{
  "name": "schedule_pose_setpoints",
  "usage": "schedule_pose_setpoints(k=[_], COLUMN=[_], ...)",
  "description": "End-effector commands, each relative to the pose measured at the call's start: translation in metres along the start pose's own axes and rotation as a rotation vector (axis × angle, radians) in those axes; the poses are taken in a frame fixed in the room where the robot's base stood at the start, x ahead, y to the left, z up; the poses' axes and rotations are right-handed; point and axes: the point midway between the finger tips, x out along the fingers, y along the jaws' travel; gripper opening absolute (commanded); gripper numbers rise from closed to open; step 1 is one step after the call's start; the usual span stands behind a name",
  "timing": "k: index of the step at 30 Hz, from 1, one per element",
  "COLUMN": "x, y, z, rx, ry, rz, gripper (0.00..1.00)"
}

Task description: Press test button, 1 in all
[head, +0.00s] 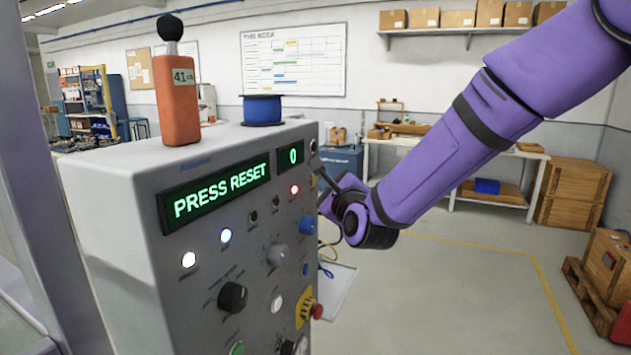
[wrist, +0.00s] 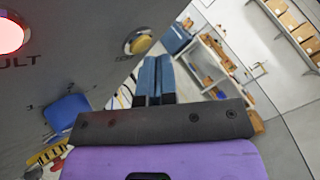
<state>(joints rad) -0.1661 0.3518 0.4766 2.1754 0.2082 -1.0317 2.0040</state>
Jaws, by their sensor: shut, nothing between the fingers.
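A grey control panel (head: 135,215) fills the left of the head view. Its green display (head: 215,192) reads PRESS RESET, and a small counter (head: 290,155) reads 0. I cannot read which button is marked test. The wrist view shows a yellowish round button (wrist: 139,43) with an unreadable label, near a glowing red lamp (wrist: 10,36) whose label ends in ULT. A green button (head: 237,348) and a white button (head: 277,303) are low on the panel. My gripper (wrist: 155,62) is shut and empty, beside the panel's right edge; its tips appear apart from the yellowish button.
A red-and-yellow emergency stop (head: 309,310), a black knob (head: 232,297) and a blue knob (wrist: 68,112) stick out from the panel. An orange device (head: 177,100) and blue spool (head: 262,110) stand on top.

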Motion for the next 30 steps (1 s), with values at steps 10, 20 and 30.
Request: schedule_pose_setpoints(k=[10,20,30], x=[0.0022,0.0045,0.0057], y=[0.0017,0.0035,0.0044], z=[0.0017,0.0034,0.0043], rx=[0.0,0.0,0.0], ry=[0.0,0.0,0.0], rz=[0.0,0.001,0.001], gripper=[0.0,0.0,0.0])
